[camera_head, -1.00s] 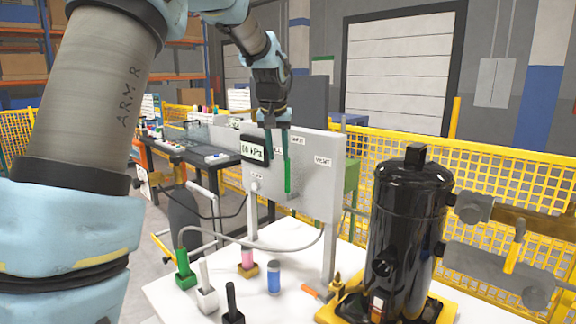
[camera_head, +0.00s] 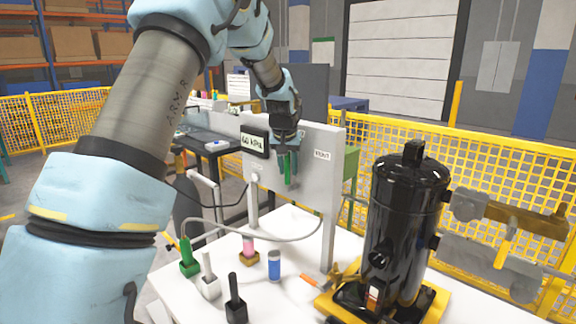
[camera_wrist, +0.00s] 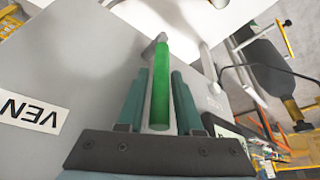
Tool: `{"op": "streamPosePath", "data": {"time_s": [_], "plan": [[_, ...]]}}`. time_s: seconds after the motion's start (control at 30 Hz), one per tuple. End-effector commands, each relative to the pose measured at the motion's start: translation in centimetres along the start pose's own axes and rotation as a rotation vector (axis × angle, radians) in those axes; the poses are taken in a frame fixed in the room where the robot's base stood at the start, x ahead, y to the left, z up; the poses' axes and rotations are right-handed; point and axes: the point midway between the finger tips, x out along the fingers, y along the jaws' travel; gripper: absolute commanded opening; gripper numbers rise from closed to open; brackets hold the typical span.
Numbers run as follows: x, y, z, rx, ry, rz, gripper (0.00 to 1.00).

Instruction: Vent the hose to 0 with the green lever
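The green lever (camera_head: 287,169) hangs from the grey panel (camera_head: 327,195), pointing down. It also shows in the wrist view (camera_wrist: 161,85), running between the two fingers. My gripper (camera_head: 286,160) is at the panel with its fingers on both sides of the lever. In the wrist view the fingers (camera_wrist: 158,95) stand apart, with a narrow gap visible on each side of the lever. The gauge display (camera_head: 254,142) on the panel appears to read 60 kPa. A VENT label (camera_head: 323,155) is to the right of the lever.
A black compressor tank (camera_head: 405,215) stands on a yellow base at the right of the white table (camera_head: 285,290). A hose (camera_head: 255,241) curves below the panel. Green, white and black handled items, a pink item and a blue cylinder (camera_head: 274,265) stand in front.

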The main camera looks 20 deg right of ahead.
Motion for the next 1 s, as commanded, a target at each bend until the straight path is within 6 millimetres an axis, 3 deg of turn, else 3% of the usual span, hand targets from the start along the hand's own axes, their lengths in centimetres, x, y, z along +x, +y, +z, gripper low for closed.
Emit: {"op": "streamPosePath", "data": {"time_s": [0.23,0.53,1.0], "plan": [[0.06,-0.01,0.0,0.0,0.0,0.0,0.34],[0.02,-0.01,0.0,0.0,0.0,0.0,0.0],[-0.01,0.0,-0.01,0.0,0.0,0.0,0.0]]}}
